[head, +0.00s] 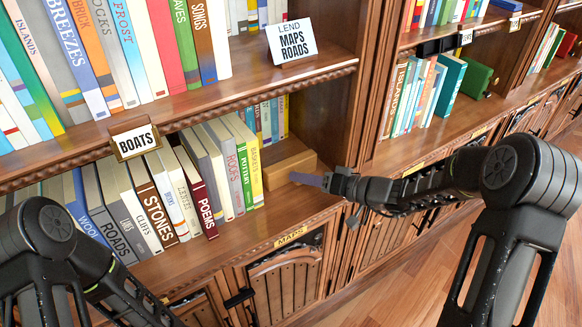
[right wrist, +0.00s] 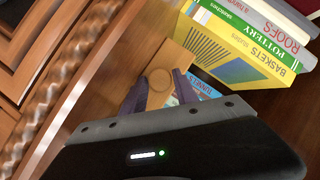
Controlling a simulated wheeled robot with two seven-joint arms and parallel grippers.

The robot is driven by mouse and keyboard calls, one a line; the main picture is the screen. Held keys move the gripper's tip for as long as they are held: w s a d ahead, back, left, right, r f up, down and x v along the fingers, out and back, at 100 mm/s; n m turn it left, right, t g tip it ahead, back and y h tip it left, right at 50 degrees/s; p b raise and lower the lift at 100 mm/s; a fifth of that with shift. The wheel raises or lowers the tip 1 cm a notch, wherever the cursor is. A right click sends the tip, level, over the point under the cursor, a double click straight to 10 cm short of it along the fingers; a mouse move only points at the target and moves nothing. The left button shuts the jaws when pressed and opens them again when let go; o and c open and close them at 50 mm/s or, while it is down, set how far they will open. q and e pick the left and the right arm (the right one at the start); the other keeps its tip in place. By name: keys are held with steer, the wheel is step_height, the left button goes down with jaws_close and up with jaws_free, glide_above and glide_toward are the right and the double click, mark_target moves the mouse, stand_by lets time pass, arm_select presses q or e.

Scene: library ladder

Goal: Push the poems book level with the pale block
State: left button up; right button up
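The poems book (head: 200,195), with a dark red spine, stands on the lower shelf. It leans a little, and its spine sticks out slightly past the books to its right. The pale block (head: 288,168) is a wooden block at the right end of that row. It also shows in the right wrist view (right wrist: 176,62), with a round disc on its face. My right gripper (head: 312,180) is at the block's front; its two purple fingers stand apart on either side of the disc. I cannot tell whether they touch it. My left gripper is out of view; only its arm shows at lower left.
Grey, green and yellow books, including Pottery (head: 239,165) and Baskets (head: 253,165), stand between the poems book and the block. Stones (head: 157,210) and others stand left. The upper shelf (head: 245,85) overhangs. An upright post (head: 350,95) rises right of the block. The shelf front is bare.

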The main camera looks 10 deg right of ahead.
steer(key=shift+c, duration=0.5)
jaws_close()
stand_by(0.5)
